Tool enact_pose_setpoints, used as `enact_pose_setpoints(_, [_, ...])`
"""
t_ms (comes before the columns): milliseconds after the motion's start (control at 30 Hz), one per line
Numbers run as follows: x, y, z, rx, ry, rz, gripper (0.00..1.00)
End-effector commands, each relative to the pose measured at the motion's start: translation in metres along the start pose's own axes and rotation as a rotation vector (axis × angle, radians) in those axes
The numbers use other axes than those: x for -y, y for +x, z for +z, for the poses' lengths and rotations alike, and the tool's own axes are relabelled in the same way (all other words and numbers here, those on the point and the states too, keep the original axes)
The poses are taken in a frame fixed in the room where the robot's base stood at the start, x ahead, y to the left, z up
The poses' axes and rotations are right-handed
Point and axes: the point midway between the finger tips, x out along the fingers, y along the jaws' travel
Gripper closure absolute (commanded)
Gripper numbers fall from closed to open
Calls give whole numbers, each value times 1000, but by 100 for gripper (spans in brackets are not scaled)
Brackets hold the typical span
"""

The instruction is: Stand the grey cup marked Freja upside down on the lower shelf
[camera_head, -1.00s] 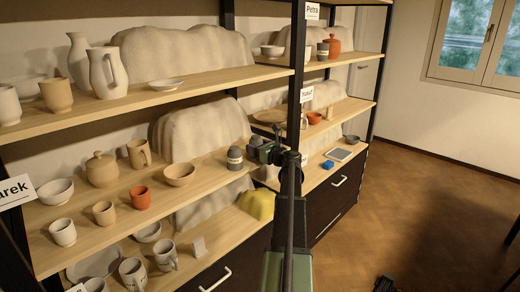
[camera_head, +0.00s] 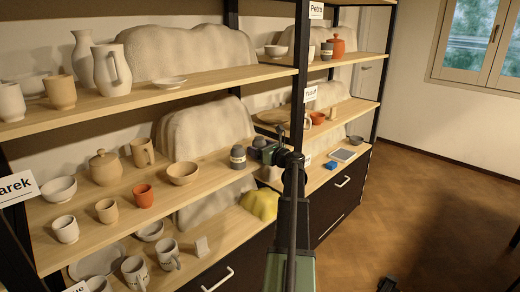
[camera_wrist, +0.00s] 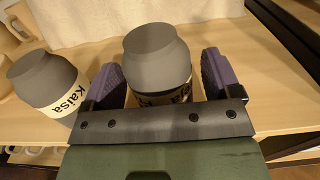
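A narrow gap shows by the right finger. A similar grey vessel marked Kaisa (camera_wrist: 48,82) stands to its left; it also shows in the head view (camera_head: 238,157). In the head view my gripper (camera_head: 267,152) is at the right end of the middle shelf board. Greyish lettered mugs (camera_head: 168,254) stand on the lower shelf (camera_head: 215,243); I cannot read Freja on any.
A tan bowl (camera_head: 182,173) and an orange cup (camera_head: 143,195) stand on the middle board left of the grey vessels. A black upright (camera_head: 299,100) is close to my arm.

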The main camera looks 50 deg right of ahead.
Motion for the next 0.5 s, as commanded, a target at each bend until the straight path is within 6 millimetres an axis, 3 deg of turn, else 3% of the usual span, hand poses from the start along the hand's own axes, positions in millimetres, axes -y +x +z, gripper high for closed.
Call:
enact_pose_setpoints(333, [0, -3, 0, 0, 0, 0, 9])
enact_pose_setpoints(500, [-1, -33, 0, 0, 0, -3, 9])
